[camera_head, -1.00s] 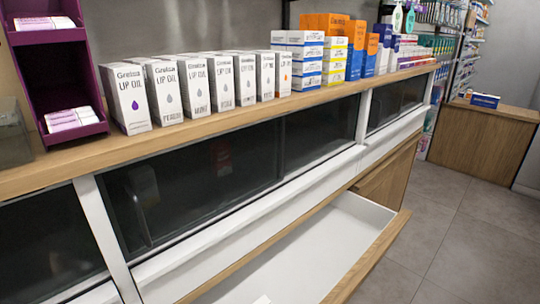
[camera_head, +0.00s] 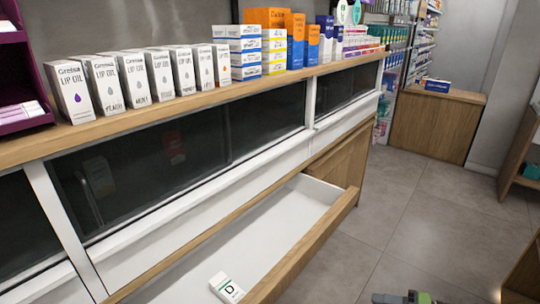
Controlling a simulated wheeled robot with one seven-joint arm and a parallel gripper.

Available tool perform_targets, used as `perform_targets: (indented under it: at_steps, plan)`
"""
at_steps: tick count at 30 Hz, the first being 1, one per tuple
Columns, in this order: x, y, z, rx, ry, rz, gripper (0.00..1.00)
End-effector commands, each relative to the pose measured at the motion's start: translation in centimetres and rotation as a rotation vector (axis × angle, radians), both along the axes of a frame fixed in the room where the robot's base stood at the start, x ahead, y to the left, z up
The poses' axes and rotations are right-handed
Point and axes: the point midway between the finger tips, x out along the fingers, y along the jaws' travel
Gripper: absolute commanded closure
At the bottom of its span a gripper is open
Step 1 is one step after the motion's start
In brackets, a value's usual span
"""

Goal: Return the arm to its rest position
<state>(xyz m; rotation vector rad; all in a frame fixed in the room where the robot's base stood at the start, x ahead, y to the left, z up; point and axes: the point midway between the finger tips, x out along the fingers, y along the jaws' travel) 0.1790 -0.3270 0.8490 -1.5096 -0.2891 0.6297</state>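Part of my arm or gripper (camera_head: 405,298) shows at the bottom edge of the head view, right of the open drawer. Only a small grey and green piece of it is in the picture, and no fingertips can be made out. Whether it is open or shut, or holds anything, is hidden. The white drawer (camera_head: 290,215) under the counter stands pulled open. A small white box (camera_head: 227,288) with dark and green print lies in the drawer near its front.
The wooden counter (camera_head: 150,118) carries white lip oil boxes (camera_head: 120,80), orange boxes (camera_head: 270,18) and a purple display (camera_head: 15,90) at left. Grey floor (camera_head: 430,215) is free at right. A wooden counter (camera_head: 435,128) stands at the back, other furniture (camera_head: 525,160) at the right edge.

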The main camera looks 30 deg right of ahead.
Motion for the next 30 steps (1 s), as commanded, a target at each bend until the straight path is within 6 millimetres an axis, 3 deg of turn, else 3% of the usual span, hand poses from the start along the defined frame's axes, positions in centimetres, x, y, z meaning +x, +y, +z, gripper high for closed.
perform_targets:
  at_steps: [8, 13, 17, 23, 27, 30]
  plan:
    - [5.7, 5.6, 3.5, -0.125, 0.273, 0.285, 0.71]
    - [9.1, 11.7, 7.4, -0.339, 0.508, 0.499, 0.71]
    - [10.3, 17.1, 11.6, -0.591, 0.656, 0.615, 0.71]
    - [9.1, 24.8, 18.8, -1.009, 0.692, 0.654, 0.71]
    - [6.1, 29.2, 23.4, -1.250, 0.571, 0.613, 0.71]
    - [3.5, 31.2, 25.9, -1.361, 0.436, 0.568, 0.71]
